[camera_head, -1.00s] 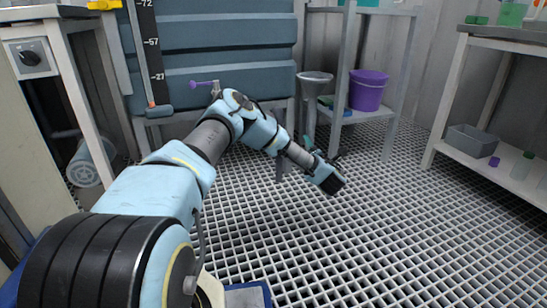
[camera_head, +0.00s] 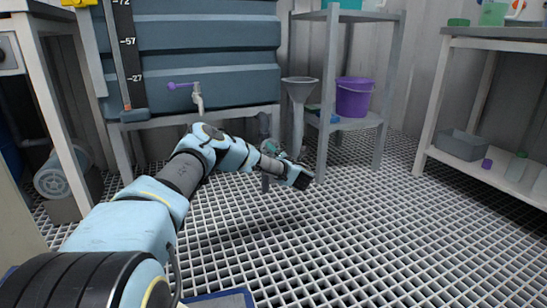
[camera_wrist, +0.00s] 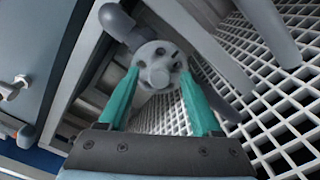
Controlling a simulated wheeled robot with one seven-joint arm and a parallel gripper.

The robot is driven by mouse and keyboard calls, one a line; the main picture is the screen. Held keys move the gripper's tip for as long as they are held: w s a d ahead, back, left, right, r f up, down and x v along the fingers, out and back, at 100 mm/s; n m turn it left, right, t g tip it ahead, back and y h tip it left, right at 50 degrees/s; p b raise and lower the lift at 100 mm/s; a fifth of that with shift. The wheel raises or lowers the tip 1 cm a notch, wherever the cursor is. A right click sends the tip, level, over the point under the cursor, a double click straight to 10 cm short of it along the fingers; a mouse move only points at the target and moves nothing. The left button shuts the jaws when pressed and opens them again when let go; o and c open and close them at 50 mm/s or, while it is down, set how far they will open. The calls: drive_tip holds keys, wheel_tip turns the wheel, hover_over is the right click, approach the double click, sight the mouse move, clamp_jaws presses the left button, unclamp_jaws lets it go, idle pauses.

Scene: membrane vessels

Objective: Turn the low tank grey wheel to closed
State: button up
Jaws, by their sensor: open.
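In the wrist view, a light grey wheel (camera_wrist: 156,72) with dark holes around a round hub faces me at the low frame of the tank. My gripper (camera_wrist: 160,84) is open, its two teal fingers on either side of the wheel's lower part. I cannot tell whether they touch it. In the head view, the gripper (camera_head: 276,149) is small and partly hidden by my wrist, just in front of the tank's stand. The wheel cannot be made out there. The blue-grey tank (camera_head: 205,70) stands behind.
A tap (camera_head: 198,98) with a purple handle (camera_head: 180,86) sticks out of the tank front. A grey funnel (camera_head: 299,84) and a shelf with a purple bucket (camera_head: 354,97) stand to the right. A bench with a grey bin (camera_head: 462,144) is farther right. The grating floor is clear.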

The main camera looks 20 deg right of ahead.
drive_tip(key=shift+w, duration=0.3)
clamp_jaws()
idle(0.4)
